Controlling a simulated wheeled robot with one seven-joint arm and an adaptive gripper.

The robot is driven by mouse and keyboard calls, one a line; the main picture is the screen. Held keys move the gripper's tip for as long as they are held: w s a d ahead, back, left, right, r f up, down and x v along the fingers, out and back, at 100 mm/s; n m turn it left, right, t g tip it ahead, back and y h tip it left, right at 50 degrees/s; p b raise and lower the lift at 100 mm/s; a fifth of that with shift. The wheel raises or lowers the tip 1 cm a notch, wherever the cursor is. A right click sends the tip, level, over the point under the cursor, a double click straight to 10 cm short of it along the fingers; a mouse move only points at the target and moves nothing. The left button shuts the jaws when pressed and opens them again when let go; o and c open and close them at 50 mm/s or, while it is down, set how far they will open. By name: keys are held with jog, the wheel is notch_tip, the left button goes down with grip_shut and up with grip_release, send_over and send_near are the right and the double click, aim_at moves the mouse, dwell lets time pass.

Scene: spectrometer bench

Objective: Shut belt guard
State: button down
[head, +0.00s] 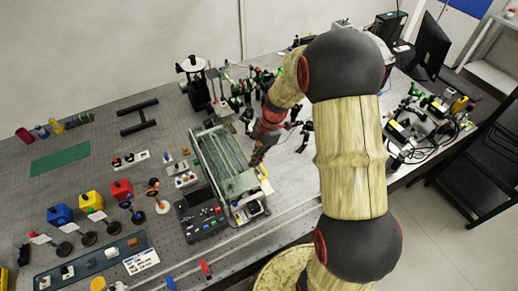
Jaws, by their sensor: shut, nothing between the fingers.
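The belt unit (247,206) stands near the middle of the bench, a long light-framed device with a greenish, see-through panel (218,160) along its length. The panel looks like the belt guard. I cannot tell from this view how far it is open. My gripper (257,160) is shut and empty, pointing down at the right side of the unit, close to the panel's right edge. I cannot tell whether it touches. My arm hides part of the bench to the right of the unit.
A dark control box (201,217) with coloured buttons adjoins the unit's left front. Small switch boxes (184,174) stand to its left. Optics and a dark post device (194,82) stand behind. Coloured blocks (90,200) are at the left. The bench strip right of the unit is fairly clear.

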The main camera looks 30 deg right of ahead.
aim_at(263, 169)
jog(key=shift+d+f, duration=0.5)
jog(key=shift+f, duration=0.35)
jog(key=shift+d+f, duration=0.45)
jog(key=shift+f, duration=0.4)
jog(key=shift+f, duration=0.15)
jog(key=f+b, duration=0.1)
jog(key=b, duration=0.1)
jog(key=d+f+b, duration=0.1)
jog(key=f+b, duration=0.3)
jog(key=shift+d, duration=0.35)
jog(key=shift+r, duration=0.1)
